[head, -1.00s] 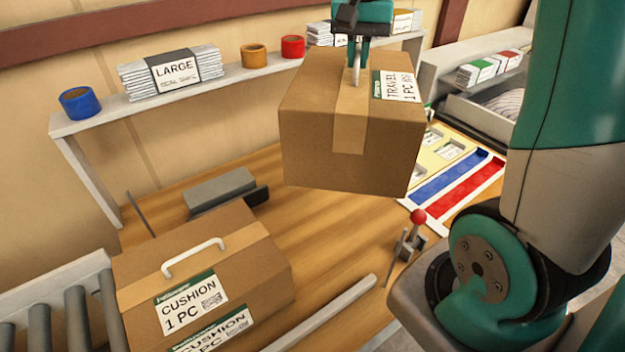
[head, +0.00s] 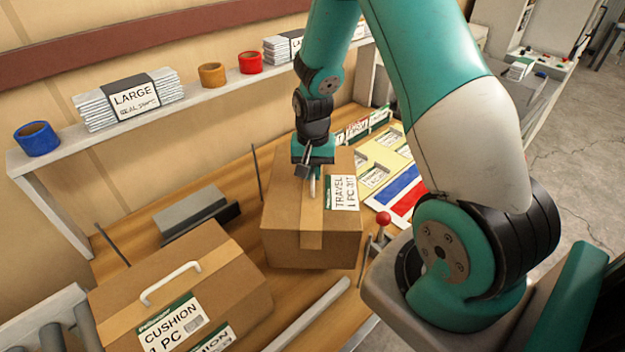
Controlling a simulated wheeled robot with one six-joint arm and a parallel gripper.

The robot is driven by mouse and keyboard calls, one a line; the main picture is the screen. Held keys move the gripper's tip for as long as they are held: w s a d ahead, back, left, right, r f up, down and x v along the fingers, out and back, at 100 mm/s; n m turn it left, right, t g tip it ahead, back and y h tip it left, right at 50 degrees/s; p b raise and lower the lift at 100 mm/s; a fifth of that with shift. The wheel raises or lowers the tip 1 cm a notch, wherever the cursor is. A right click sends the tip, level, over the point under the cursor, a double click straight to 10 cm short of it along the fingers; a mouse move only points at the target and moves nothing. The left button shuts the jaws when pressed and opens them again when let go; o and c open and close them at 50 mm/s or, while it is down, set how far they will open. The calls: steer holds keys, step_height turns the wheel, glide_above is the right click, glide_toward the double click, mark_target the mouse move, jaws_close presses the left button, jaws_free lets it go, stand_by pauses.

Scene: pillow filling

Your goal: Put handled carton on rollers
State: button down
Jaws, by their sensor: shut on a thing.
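Grey rollers (head: 52,338) show at the bottom left corner, left of the cushion carton and partly cut off by the frame.
A grey block (head: 190,214) and thin dark posts stand behind the cartons. A pale rail (head: 310,315) runs along the front. A red-knobbed lever (head: 382,220) stands right of the travel carton. A shelf (head: 190,112) with tape rolls and bags lines the wall.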

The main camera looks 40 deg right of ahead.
steer(key=shift+f+p, duration=0.45)
steer(key=shift+f, duration=1.8)
steer(key=c, duration=1.2)
jaws_free()
